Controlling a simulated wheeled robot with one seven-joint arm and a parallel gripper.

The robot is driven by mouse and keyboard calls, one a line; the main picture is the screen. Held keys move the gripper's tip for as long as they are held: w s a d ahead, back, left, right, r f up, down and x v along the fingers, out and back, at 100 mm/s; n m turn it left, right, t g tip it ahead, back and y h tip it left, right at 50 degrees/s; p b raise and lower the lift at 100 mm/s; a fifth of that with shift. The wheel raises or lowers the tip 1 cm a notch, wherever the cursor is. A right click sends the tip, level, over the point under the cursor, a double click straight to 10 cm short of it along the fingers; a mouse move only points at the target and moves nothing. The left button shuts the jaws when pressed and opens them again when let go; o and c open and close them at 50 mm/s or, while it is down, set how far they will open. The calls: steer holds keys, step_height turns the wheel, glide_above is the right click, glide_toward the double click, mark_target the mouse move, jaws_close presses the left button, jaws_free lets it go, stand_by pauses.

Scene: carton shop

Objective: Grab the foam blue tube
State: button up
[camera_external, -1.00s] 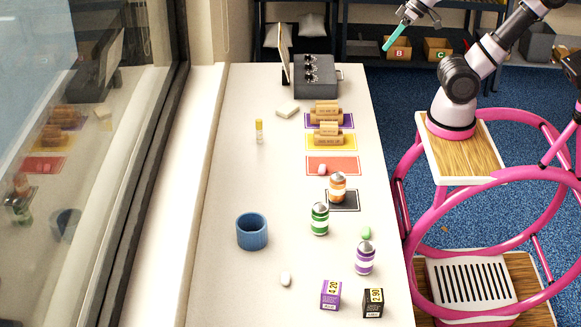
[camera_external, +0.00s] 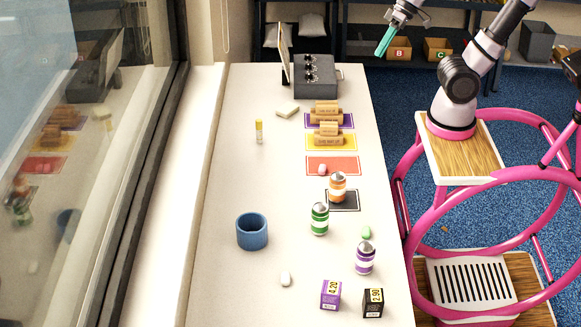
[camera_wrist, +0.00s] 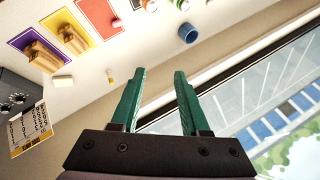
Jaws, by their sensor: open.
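The blue tube (camera_external: 252,231) stands upright on the white table, left of the bottles, with its round opening facing up. It also shows in the wrist view (camera_wrist: 187,34), small and far off, beyond my fingers and to the right. My gripper (camera_external: 381,52) has teal fingers and is high up at the far right end of the table, well away from the tube. In the wrist view my gripper (camera_wrist: 159,73) is open, with nothing between its fingers.
Green (camera_external: 320,219), orange (camera_external: 338,187) and purple (camera_external: 365,258) striped bottles stand right of the tube. A white piece (camera_external: 286,279) lies in front. Small boxes sit near the front. A grey machine (camera_external: 315,77) stands at the back. A window runs along the left.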

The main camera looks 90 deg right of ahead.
steer(key=w+a+f+m+g+y, duration=0.1)
steer(key=w+a+f+m+y, duration=0.35)
steer(key=w+a, duration=0.5)
steer(key=w+a+f+m+g+y, duration=0.2)
steer(key=w+a+f+m+y, duration=0.3)
steer(key=w, duration=0.7)
steer(key=w+a+f+m+t, duration=0.2)
steer(key=w+a+f+m, duration=0.2)
steer(key=w+f, duration=0.55)
steer(key=m+t+h, duration=0.2)
steer(key=m+t, duration=0.1)
steer(key=m, duration=0.3)
glide_toward(241, 216)
steer(key=shift+w+a+f+g, duration=0.15)
steer(key=shift+w+a+f, duration=0.15)
steer(key=shift+w+a, duration=0.25)
steer(key=shift+w+a+f+g, duration=0.15)
steer(key=shift+w+a+f, duration=0.2)
steer(key=shift+w, duration=0.3)
steer(key=shift+m, duration=0.25)
steer(key=shift+s+a+x, duration=0.1)
steer(key=shift+x, duration=1.35)
steer(key=shift+s+a+x, duration=0.1)
steer(key=shift+a+x, duration=0.05)
steer(key=shift+x, duration=1.35)
steer(key=shift+s+r, duration=0.1)
steer(key=shift+r, duration=0.1)
jaws_close()
